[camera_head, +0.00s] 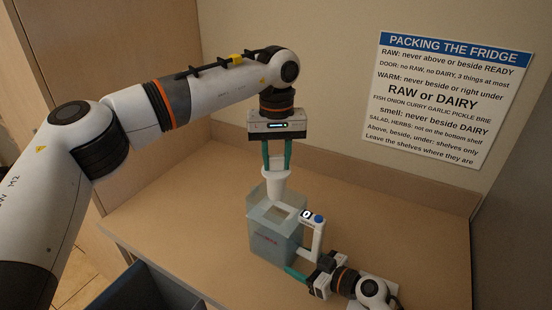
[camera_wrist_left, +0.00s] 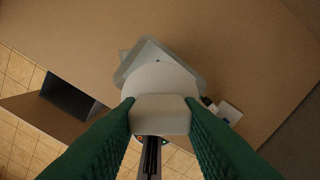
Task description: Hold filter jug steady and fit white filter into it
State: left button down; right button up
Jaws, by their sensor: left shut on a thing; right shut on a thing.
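The filter jug (camera_head: 274,247) stands upright on the tabletop, pale blue-grey and see-through, with a white handle on its right side. The white filter (camera_head: 276,186) is a tapered cup held upright, with its lower end at the jug's open top. I cannot tell how far its tip is inside the rim. My left gripper (camera_head: 276,162) points down and is shut on the filter's top; the filter also shows between the green fingers in the left wrist view (camera_wrist_left: 160,114). My right gripper (camera_head: 305,276), low at the right, is shut on the jug by its handle side; its fingertips are partly hidden.
The wooden table (camera_head: 400,215) is clear around the jug, with low raised edges at the back. A sign (camera_head: 446,98) about packing the fridge hangs on the back wall. A dark open bin or drawer (camera_head: 135,290) is at the front left.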

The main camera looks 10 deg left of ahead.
aim_at(276, 194)
pick_arm(q)
jog(key=shift+f, duration=0.45)
jog(key=shift+f, duration=2.2)
jog(key=shift+f, duration=0.15)
jog(key=shift+f, duration=2.2)
jog(key=shift+f, duration=0.2)
jog(key=shift+f, duration=1.4)
jog(key=c, duration=0.9)
grip_release()
